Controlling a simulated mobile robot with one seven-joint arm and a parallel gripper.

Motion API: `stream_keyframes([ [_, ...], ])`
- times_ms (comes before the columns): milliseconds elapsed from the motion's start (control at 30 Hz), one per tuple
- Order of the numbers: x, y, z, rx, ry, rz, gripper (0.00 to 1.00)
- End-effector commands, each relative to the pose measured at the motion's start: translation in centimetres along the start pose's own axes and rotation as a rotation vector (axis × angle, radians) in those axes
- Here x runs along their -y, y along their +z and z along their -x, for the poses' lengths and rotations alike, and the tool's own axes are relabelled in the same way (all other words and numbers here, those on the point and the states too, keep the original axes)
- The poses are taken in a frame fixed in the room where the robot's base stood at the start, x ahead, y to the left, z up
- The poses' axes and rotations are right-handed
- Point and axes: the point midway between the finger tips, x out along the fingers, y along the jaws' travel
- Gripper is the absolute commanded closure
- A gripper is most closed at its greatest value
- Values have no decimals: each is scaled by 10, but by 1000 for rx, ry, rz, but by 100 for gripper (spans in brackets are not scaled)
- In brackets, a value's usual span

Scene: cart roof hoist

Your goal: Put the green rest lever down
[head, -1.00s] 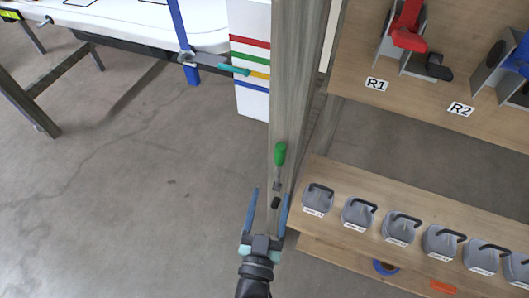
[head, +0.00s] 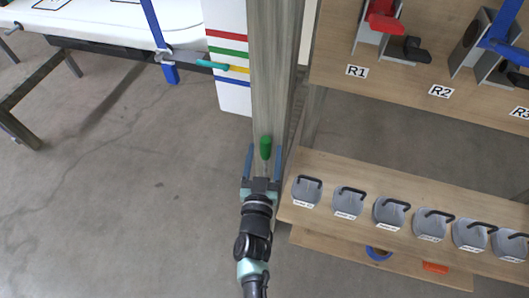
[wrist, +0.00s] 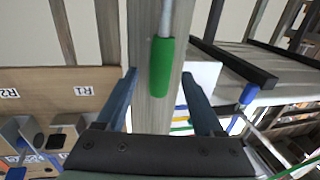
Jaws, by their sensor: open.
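The green rest lever (head: 265,147) is on the wooden post (head: 277,60). Its green grip also shows in the wrist view (wrist: 162,66), with a grey rod running from it toward the top of that picture. My gripper (head: 264,158) is open, with its two blue fingers on either side of the green grip. In the wrist view the grip lies between the fingers, apart from both. My gripper's body hides the lower part of the lever in the head view.
A shelf holds several grey weights with black handles (head: 349,202) to the right. Above it, a board (head: 400,90) carries a red lever (head: 384,20) and labels. A white panel with coloured stripes (head: 228,90) and a white table (head: 90,25) stand at left. The floor at left is clear.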

Motion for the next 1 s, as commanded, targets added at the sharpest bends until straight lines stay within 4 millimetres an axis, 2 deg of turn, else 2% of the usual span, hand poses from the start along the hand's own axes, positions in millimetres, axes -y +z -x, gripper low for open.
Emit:
stream_keyframes([
  [333,0,0,-3,1,0,0,33],
  [700,0,0,-3,0,0,0,99],
  [1000,0,0,-3,0,0,0,100],
])
